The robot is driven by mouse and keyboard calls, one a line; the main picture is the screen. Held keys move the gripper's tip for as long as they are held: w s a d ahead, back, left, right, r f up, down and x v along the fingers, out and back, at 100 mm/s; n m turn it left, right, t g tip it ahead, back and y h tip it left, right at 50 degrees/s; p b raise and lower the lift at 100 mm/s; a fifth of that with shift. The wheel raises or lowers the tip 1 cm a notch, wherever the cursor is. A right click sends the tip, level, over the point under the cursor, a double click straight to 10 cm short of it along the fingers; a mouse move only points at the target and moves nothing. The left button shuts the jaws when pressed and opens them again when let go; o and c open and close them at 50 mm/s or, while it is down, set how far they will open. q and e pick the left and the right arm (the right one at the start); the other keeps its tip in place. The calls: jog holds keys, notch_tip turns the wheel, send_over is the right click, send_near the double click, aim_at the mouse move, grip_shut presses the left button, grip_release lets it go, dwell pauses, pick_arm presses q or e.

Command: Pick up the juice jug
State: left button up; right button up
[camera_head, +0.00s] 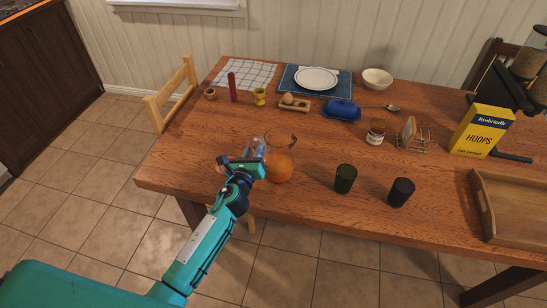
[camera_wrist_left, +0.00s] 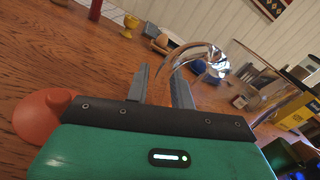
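My left gripper (camera_head: 258,148) is just left of the jug. In the left wrist view its two grey fingers (camera_wrist_left: 159,78) stand apart, with curved glass (camera_wrist_left: 205,52) beyond and beside the right finger. An orange shape (camera_wrist_left: 40,115) shows at the left edge, partly hidden by my gripper. I cannot tell whether a finger touches the glass. My right gripper is not in view.
A green glass (camera_head: 345,179) and a dark glass (camera_head: 400,192) stand right of the jug. Behind are a blue butter dish (camera_head: 341,110), an egg rack (camera_head: 294,103), a yellow egg cup (camera_head: 259,96) and a red candle (camera_head: 232,87). A wooden tray (camera_head: 484,205) lies far right.

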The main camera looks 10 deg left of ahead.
pick_arm(q)
grip_shut()
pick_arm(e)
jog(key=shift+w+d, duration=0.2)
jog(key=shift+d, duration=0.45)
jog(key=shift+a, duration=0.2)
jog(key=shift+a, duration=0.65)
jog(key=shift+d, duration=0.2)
